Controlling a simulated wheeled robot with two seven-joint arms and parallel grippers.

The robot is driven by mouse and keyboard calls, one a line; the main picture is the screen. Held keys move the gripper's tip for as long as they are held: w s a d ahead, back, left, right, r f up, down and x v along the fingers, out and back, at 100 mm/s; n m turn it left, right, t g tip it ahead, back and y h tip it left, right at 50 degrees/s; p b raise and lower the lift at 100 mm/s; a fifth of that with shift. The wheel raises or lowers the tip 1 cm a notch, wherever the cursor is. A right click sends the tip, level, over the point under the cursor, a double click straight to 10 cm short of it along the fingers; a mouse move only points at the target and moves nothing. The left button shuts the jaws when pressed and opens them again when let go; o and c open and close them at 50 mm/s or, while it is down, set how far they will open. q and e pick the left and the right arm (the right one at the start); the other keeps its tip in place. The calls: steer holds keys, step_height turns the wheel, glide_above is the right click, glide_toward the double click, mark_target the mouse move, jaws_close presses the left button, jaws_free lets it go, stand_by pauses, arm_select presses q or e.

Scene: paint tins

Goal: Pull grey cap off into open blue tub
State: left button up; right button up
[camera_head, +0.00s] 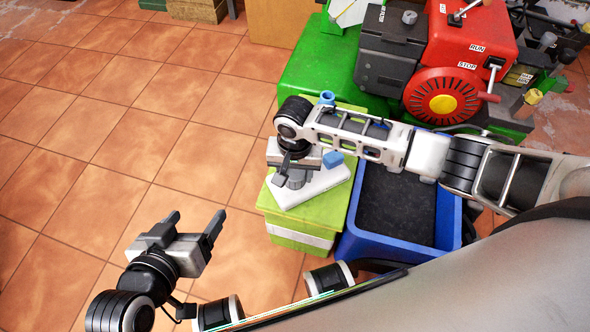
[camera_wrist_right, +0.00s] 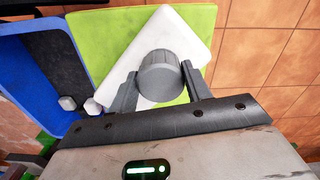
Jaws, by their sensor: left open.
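A white flat-topped container (camera_head: 312,188) with a grey ribbed cap (camera_head: 296,179) sits on a yellow-green box (camera_head: 300,229). The cap (camera_wrist_right: 160,76) shows larger in the right wrist view, over the white top. My right gripper (camera_head: 290,168) is over the container, its fingers (camera_wrist_right: 159,82) on either side of the cap. I cannot tell whether they press on it. My left gripper (camera_head: 194,219) is open and empty over the floor at lower left.
A red and black engine (camera_head: 460,45) on a green base (camera_head: 318,65) stands behind the tub. Two small blue pieces show near my right arm, one behind it (camera_head: 327,97) and one before it (camera_head: 333,160). The tiled floor at left is clear.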

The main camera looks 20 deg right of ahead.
mark_target(295, 173)
steer(key=shift+o, duration=1.1)
steer(key=c, duration=0.4)
steer(key=shift+o, duration=0.2)
steer(key=shift+r+p, duration=0.95)
steer(key=shift+p, duration=0.3)
steer(key=shift+r+p, duration=1.35)
steer(key=shift+p, duration=0.35)
step_height(295, 173, up, 4)
steer(key=p, duration=0.5)
